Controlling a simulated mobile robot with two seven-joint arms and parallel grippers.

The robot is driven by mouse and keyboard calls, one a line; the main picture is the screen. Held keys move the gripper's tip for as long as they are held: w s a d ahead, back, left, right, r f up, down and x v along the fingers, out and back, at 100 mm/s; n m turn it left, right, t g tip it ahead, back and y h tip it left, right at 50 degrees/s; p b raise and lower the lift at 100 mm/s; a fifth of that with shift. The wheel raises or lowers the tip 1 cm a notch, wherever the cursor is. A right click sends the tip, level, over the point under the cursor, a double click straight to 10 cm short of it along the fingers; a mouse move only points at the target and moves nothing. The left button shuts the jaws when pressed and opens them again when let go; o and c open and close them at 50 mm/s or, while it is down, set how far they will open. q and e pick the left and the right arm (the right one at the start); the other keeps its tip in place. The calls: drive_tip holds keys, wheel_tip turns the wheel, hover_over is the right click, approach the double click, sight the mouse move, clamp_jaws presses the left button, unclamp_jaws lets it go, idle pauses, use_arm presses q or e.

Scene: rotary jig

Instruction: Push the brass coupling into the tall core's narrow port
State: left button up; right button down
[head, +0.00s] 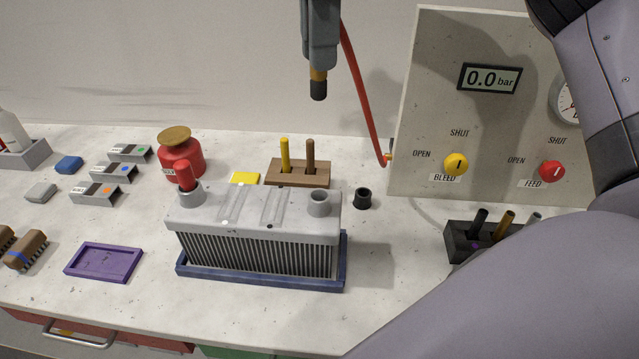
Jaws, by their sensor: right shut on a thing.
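A grey finned core (255,235) stands upright in a blue tray (260,281) on the bench. A red plug (186,174) stands in the port at its left end. The port at its right end (320,203) is open at the top. My right gripper (319,64) is at the top middle, shut on the brass coupling (318,76), which points down with a dark tip. The coupling hangs well above and apart from the core, roughly over its right port. The gripper hides the coupling's upper part. My left gripper is out of view.
A red hose (362,90) runs from behind the gripper to the gauge panel (430,120). A brown block with two pegs (298,174), a black ring (363,198) and a red weight (180,158) stand behind the core. A purple tray (104,262) lies left.

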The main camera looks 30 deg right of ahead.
drive_tip(key=shift+f+b, duration=1.65)
drive_tip(key=shift+f, duration=7.55)
drive_tip(key=shift+f+b, duration=0.25)
drive_tip(key=shift+b, duration=0.05)
drive_tip(key=c, duration=1)
unclamp_jaws()
drive_tip(key=shift+r, duration=0.1)
